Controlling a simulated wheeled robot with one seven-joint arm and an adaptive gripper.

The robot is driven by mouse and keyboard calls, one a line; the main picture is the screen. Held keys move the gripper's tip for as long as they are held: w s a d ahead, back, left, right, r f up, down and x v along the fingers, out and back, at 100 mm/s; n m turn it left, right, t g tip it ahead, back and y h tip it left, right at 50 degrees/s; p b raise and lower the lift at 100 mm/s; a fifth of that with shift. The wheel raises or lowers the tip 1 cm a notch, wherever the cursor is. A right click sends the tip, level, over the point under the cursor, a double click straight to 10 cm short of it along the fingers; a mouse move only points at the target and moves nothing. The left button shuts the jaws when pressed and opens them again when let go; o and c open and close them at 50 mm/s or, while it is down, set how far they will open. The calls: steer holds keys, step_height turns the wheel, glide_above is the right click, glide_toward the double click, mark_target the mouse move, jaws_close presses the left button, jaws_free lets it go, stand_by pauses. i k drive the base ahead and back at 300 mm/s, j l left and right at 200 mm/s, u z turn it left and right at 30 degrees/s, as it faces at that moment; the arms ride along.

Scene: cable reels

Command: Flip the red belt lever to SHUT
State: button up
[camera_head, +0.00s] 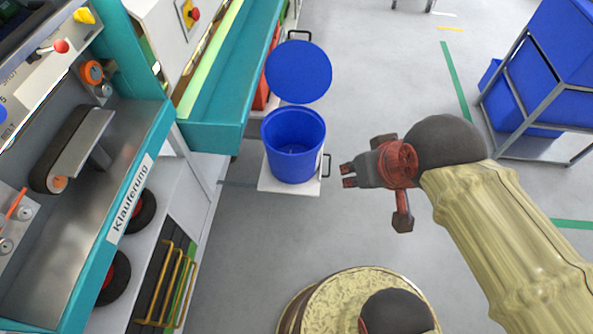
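A slim red-orange lever (16,203) sits on a metal plate at the left edge, beside the small dark belt conveyor (72,143). A second lever with a red ball knob (61,46) sticks out of the pale panel at the upper left. My gripper (348,176) is right of the blue bin, pointing left, far from both levers. A small gap shows between its fingers, and it holds nothing.
A blue bin (293,145) on a white base and a blue disc-shaped lid (298,71) stand between bench and gripper. A rack of blue crates (530,85) is at right. Grey floor is clear between.

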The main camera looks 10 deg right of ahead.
mark_target(61, 46)
steer(key=k, duration=0.4)
steer(key=u, duration=1.55)
